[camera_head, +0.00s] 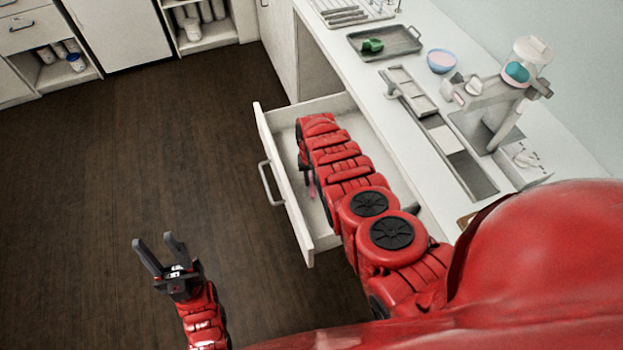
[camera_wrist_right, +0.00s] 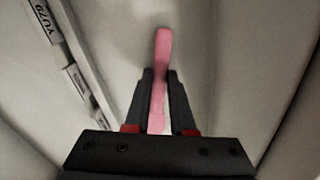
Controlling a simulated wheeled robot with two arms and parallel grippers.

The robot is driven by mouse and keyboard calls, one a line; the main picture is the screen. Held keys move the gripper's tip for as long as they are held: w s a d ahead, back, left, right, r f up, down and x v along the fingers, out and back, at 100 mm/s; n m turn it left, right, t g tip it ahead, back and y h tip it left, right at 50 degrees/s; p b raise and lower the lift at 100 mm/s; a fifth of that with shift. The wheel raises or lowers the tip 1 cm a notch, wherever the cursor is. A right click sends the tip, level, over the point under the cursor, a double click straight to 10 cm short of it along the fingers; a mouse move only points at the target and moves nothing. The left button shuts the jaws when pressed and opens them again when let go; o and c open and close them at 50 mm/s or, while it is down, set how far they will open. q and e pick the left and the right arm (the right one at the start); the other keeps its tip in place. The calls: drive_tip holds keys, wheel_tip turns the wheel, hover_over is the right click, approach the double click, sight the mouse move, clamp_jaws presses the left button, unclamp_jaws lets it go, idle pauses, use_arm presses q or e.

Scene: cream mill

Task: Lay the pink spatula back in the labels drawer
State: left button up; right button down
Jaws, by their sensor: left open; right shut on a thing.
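The labels drawer (camera_head: 285,188) stands pulled open below the counter, with its handle facing the floor side. My right arm reaches down into it. My right gripper (camera_wrist_right: 157,80) is shut on the pink spatula (camera_wrist_right: 162,55), which sticks out forward between the fingers, over the pale drawer floor. In the head view a small pink piece of the spatula (camera_head: 311,191) shows beside my arm; the rest is hidden. I cannot tell whether the spatula touches the drawer floor. My left gripper (camera_head: 160,246) is open and empty above the dark floor.
Labels (camera_wrist_right: 78,79) stand along the drawer's left side in the wrist view. The counter holds a tray (camera_head: 400,50) with a green scoop (camera_head: 372,45), a bowl (camera_head: 441,62) and a mill (camera_head: 500,95). The floor at left is clear.

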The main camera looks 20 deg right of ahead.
drive_tip(key=shift+f+b, duration=0.3)
drive_tip(key=shift+f, duration=0.05)
drive_tip(key=c, duration=0.7)
unclamp_jaws()
drive_tip(key=shift+r, duration=0.15)
